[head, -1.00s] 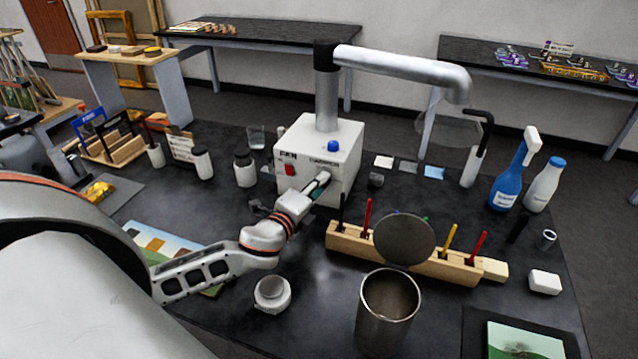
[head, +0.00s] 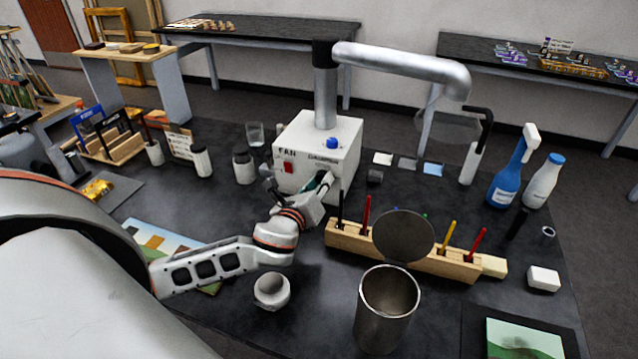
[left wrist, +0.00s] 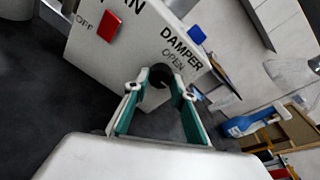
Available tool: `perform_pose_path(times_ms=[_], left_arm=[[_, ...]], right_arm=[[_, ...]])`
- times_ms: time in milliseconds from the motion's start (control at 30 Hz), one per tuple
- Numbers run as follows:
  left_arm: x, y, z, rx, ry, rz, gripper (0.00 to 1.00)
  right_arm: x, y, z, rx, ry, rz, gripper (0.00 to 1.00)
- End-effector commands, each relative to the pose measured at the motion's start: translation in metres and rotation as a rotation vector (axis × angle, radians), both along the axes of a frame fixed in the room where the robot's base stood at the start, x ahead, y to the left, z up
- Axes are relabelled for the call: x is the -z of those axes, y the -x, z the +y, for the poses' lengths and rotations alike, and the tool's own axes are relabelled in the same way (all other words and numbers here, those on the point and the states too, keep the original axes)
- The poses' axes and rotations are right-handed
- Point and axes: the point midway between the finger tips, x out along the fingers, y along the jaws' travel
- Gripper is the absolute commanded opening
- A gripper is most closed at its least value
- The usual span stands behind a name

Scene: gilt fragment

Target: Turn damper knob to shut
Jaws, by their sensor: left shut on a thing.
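The white fan box (head: 300,138) stands on the black bench with a metal duct rising from its top. In the left wrist view its face (left wrist: 140,50) carries the words DAMPER and OPEN beside a dark damper knob (left wrist: 158,73). My left gripper (head: 322,184) is at the front of the box. In the left wrist view its green-padded fingers (left wrist: 160,82) are closed on the knob, one on each side. The knob's pointer and any SHUT mark are hidden or too small to tell. My right gripper is not in view.
A wooden brush rack (head: 440,262), a metal can (head: 385,315) and a white jar (head: 271,290) stand near my left arm.

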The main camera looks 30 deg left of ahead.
Motion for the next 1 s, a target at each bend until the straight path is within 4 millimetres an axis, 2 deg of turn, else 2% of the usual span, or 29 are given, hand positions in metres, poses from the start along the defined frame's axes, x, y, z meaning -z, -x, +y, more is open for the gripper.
perform_pose_path(times_ms=[667, 700, 767, 1000], left_arm=[[-0.0002, -0.0003, -0.0001, -0.001, -0.066, 0.015, 0.03], [-0.0001, -0.0003, -0.0002, -0.001, -0.066, 0.015, 0.27], [-0.0002, -0.0003, -0.0001, -0.001, -0.066, 0.015, 0.42], [-0.0001, -0.0003, -0.0002, 0.001, -0.064, 0.015, 0.42]], right_arm=[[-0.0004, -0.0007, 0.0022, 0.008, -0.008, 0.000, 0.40], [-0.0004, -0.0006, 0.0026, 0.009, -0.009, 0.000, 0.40], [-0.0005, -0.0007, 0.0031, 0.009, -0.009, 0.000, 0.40], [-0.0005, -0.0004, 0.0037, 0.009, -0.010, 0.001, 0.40]])
